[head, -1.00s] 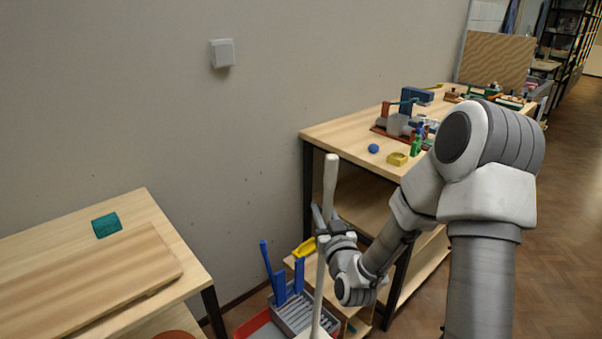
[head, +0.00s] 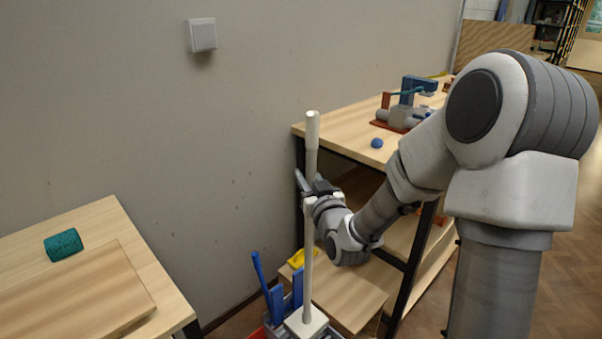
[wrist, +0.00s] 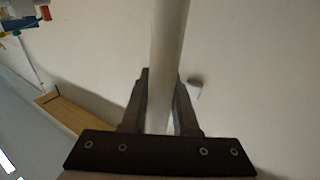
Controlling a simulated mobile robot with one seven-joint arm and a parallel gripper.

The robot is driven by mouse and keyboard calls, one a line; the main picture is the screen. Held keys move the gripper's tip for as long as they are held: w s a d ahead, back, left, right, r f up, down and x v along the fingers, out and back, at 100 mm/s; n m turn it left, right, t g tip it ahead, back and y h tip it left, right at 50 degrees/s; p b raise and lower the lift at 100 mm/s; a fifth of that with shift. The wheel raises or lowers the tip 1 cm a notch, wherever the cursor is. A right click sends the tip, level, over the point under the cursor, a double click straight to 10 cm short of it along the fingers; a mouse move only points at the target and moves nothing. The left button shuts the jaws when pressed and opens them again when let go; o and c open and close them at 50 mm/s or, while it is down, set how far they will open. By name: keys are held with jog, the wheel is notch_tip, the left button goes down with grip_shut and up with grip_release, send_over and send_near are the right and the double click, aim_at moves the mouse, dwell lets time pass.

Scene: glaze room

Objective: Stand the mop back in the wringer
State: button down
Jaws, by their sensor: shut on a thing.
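The mop has a long pale handle (head: 308,260) and a white block-like head (head: 305,322). It stands nearly upright in the head view. My gripper (head: 309,188) is shut on the upper handle, and the wrist view shows the handle (wrist: 165,70) between the two fingers. The wringer, with blue upright parts (head: 277,303) and a tall blue lever (head: 260,275), is low in the head view. The mop head overlaps it and hides much of it. I cannot tell whether the head is above, in front of or inside the wringer.
A wooden shelf unit (head: 345,140) with models on top stands just right of the mop; its low board (head: 345,295) is close to the handle. A yellow item (head: 303,254) lies behind. A table (head: 85,225) with a teal roll (head: 63,244) is at left.

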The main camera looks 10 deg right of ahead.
notch_tip(320, 180, down, 7)
jog(key=w+b, duration=0.1)
jog(key=b, duration=0.3)
jog(key=shift+r, duration=0.2)
jog(key=shift+a+f+b, duration=0.1)
jog(key=shift+f+b, duration=0.4)
jog(key=shift+b, duration=0.2)
dwell(0.5)
jog(key=c, duration=0.6)
grip_release()
jog(key=shift+f, duration=0.1)
jog(key=shift+s, duration=0.15)
